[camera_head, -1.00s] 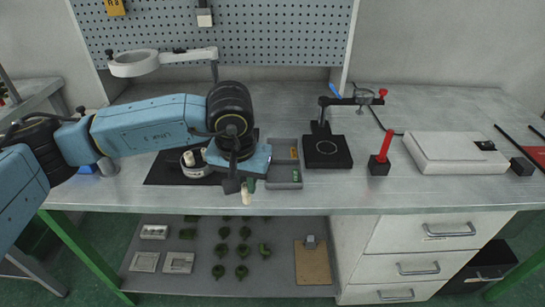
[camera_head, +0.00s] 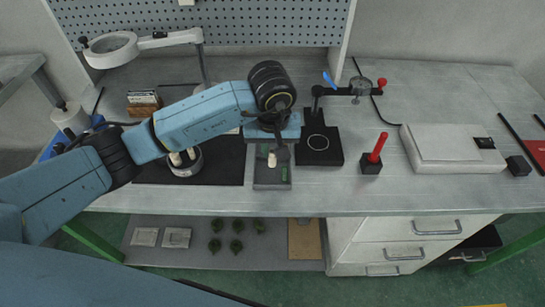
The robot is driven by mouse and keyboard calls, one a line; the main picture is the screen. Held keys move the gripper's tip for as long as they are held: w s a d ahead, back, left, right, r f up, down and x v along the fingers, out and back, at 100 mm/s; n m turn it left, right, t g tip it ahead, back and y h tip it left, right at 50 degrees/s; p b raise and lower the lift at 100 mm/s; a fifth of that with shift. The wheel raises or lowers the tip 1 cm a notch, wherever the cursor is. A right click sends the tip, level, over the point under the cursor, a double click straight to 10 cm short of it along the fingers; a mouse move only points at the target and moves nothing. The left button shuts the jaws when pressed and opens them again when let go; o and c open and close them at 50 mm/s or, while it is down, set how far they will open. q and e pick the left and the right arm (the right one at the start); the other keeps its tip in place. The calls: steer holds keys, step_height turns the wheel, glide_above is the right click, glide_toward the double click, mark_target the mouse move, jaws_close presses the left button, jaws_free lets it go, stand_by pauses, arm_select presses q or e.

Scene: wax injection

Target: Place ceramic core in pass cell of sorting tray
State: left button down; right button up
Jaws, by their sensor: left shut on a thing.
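The sorting tray (camera_head: 272,186) is a small grey tray near the bench's front edge, with green labels showing in it. My left gripper (camera_head: 273,149) points down over the tray and is shut on the off-white ceramic core (camera_head: 272,160). The core is upright over the tray's inside; I cannot tell whether it touches the floor of a cell. The arm and gripper hide the back part of the tray. My right gripper is out of view.
A round holder (camera_head: 186,171) with pale pieces stands on the black mat (camera_head: 216,168) to the left. A black square stand (camera_head: 320,147) is close on the tray's right. A red-handled tool (camera_head: 377,148) and a white box (camera_head: 452,149) stand farther right, with clear bench between.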

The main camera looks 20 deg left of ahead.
mark_target(272, 153)
arm_select(q)
steer(key=shift+f, duration=1.85)
steer(key=shift+f, duration=0.15)
steer(key=c, duration=1.3)
jaws_free()
steer(key=shift+c, duration=0.2)
step_height(272, 153, up, 12)
steer(key=s, duration=0.1)
steer(key=shift+s+d, duration=0.25)
steer(key=shift+s, duration=0.1)
